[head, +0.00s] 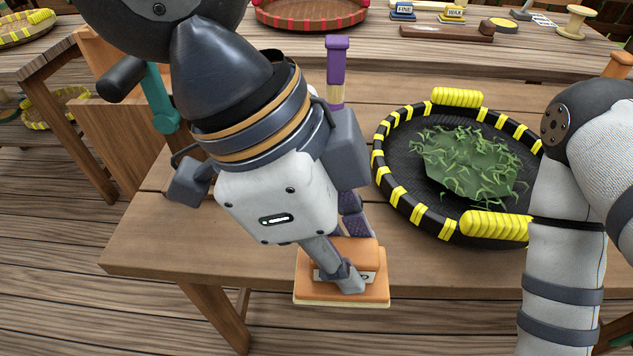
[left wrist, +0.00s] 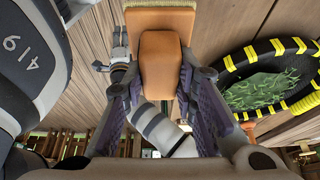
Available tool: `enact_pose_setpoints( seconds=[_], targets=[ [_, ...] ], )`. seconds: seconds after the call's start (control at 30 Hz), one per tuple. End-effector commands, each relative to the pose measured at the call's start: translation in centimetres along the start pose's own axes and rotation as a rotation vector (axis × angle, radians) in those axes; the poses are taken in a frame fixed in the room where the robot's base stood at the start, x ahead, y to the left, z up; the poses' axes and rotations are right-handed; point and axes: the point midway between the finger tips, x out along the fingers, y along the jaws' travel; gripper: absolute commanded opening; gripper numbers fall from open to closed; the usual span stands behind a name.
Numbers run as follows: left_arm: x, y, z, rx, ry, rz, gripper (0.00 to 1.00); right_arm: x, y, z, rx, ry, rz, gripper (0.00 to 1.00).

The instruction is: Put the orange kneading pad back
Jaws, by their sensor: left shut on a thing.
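The orange kneading pad (head: 314,289) has a raised orange grip, a pale underside and a label partly hidden by a finger. My left gripper (head: 345,265) points down and is shut on the grip. The pad overlaps the front edge of the table in the head view; I cannot tell how far it is above the top. In the left wrist view the pad's orange grip (left wrist: 161,65) sits between the two fingers, with its pale face beyond. My right arm shows at the right of the head view, but its gripper is not seen.
A black round tray (head: 393,190) with yellow bindings holds green leaves at right on the wooden table (head: 150,240). A purple-handled tool (head: 337,70) stands behind my left wrist. A red tray (head: 310,18) and small blocks marked FINE (head: 403,10) and WAX (head: 452,13) are on the back table.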

Motion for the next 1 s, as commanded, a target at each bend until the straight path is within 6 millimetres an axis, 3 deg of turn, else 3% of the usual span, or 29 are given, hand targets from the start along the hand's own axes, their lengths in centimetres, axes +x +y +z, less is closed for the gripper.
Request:
enact_pose_setpoints(
  seconds=[0.37, 0.57, 0.7, 0.8, 1.0],
  targets=[
    [0.1, -0.5, 0.0, 0.009, 0.002, 0.006, 0.00, 0.0, 0.0, 0.0, 0.000, -0.001, 0.000, 0.40],
    [2.5, -6.3, 1.4, 0.004, 0.002, 0.010, 0.00, 0.1, 0.0, 0.1, 0.000, -0.004, 0.000, 0.40],
    [5.4, -10.2, 2.9, 0.003, 0.000, 0.021, 0.00, 1.3, 0.1, 1.1, 0.000, -0.048, 0.002, 0.40],
    [7.2, -11.8, 3.9, 0.003, -0.001, 0.019, 0.00, 2.0, 0.1, 1.7, 0.000, -0.072, 0.003, 0.40],
    [8.6, -13.4, 4.5, 0.008, 0.001, 0.010, 0.00, 2.4, 0.1, 2.0, 0.000, -0.085, 0.003, 0.40]
  ],
)
